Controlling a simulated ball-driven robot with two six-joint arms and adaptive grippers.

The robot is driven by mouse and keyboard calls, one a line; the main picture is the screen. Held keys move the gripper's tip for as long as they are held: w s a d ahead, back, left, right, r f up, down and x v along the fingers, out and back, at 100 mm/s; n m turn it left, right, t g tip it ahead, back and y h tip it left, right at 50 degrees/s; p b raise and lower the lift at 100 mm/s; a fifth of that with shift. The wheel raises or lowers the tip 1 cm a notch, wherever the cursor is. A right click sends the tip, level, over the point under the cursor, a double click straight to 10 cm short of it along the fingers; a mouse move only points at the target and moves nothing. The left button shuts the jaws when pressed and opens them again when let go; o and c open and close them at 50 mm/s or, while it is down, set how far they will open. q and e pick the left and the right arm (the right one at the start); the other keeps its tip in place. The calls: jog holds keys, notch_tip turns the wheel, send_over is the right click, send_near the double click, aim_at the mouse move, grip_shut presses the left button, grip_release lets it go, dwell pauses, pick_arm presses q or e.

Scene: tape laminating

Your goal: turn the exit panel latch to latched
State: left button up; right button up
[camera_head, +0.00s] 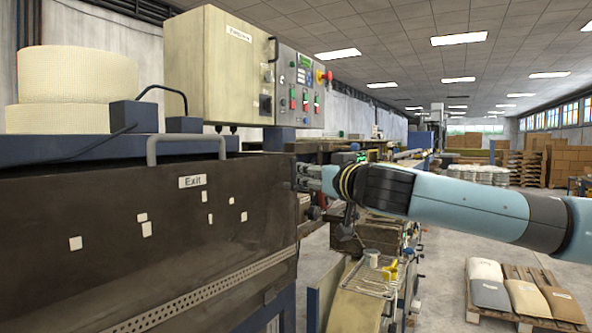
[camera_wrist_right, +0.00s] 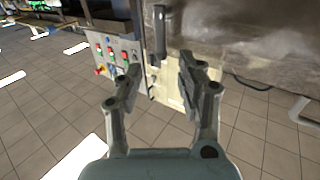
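The exit panel (camera_head: 130,235) is a dark brown cover with a white "Exit" label, upright at the left of the head view. It also shows as a brown surface (camera_wrist_right: 250,40) in the wrist view. A dark upright bar (camera_wrist_right: 159,30), which looks like the latch handle, stands beside the panel's edge. Its exact turn is hard to tell. My right gripper (camera_head: 304,178) is at the panel's right edge in the head view. In the wrist view the right gripper (camera_wrist_right: 160,70) is open, its fingers apart, with the bar beyond and between the tips. My left gripper is not in view.
A cream control cabinet (camera_head: 215,65) with a button panel (camera_head: 300,88) stands above the panel edge. A grey handle (camera_head: 185,138) tops the panel. White rolls (camera_head: 75,80) sit at left. Sacks on a pallet (camera_head: 520,295) lie at lower right, with open floor around.

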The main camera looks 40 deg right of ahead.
aim_at(295, 169)
jog(key=p+x, duration=0.3)
jog(key=x, duration=0.5)
jog(key=shift+w, duration=0.1)
grip_shut()
